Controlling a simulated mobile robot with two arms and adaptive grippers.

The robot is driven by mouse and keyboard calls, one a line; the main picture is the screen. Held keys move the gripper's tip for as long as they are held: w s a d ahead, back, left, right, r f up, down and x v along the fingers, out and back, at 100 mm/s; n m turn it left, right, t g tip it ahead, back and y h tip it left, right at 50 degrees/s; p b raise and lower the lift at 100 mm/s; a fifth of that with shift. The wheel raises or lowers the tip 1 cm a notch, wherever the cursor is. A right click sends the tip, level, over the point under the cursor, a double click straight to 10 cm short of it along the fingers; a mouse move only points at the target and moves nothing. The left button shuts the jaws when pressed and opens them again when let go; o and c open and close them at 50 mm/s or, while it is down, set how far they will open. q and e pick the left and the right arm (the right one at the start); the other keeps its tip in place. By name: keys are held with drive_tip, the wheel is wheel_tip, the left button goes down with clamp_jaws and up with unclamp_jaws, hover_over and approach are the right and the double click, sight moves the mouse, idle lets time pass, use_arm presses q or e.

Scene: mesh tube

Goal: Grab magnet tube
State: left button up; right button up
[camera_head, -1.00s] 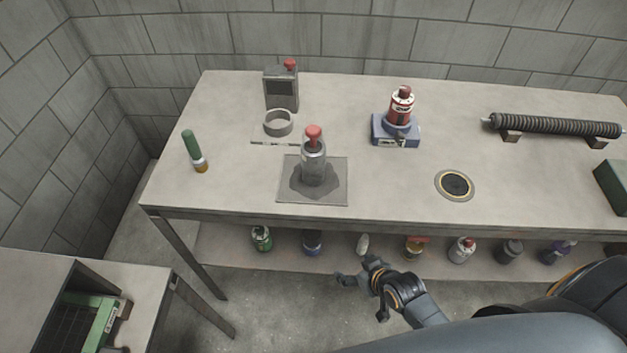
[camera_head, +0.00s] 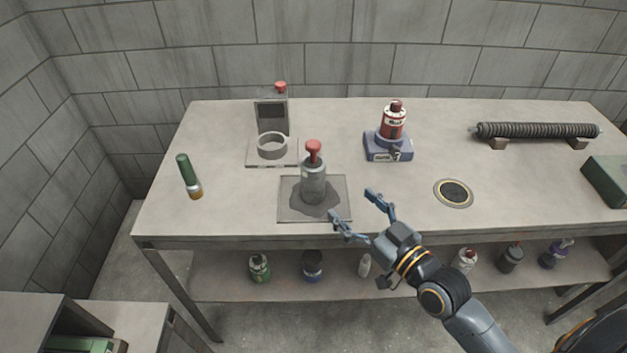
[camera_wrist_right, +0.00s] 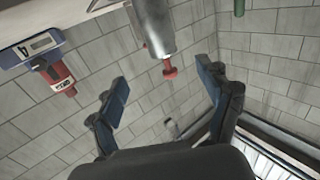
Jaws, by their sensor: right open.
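A grey metal tube with a red knob on top (camera_head: 313,182) stands upright on a dark-stained square plate (camera_head: 340,214) left of the table's centre. It looks like the magnet tube. My right gripper (camera_head: 352,203) is open and empty, just right of the tube at the table's front edge, fingers pointing up-left. In the right wrist view the tube (camera_wrist_right: 166,28) lies ahead, beyond the open fingers (camera_wrist_right: 162,75), apart from them. My left gripper is not in view.
On the table (camera_head: 240,210) are a green stick-like tube (camera_head: 188,174), a grey device with a ring (camera_head: 272,148), a red canister on a blue base (camera_head: 392,125), a round disc (camera_head: 453,193) and a coiled rod (camera_head: 538,130). Several bottles stand on the shelf below.

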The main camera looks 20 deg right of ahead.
sight(321, 173)
drive_tip(key=x, duration=0.5)
drive_tip(key=p+x, duration=0.1)
drive_tip(key=x, duration=0.1)
drive_tip(key=shift+w+r, duration=0.3)
drive_tip(key=x, duration=0.6)
drive_tip(key=shift+w+a+p, duration=0.15)
drive_tip(key=shift+a+p, duration=0.1)
drive_tip(key=shift+p, duration=0.15)
drive_tip(key=c, duration=1.6)
drive_tip(key=shift+r, duration=0.1)
drive_tip(key=shift+c, duration=0.2)
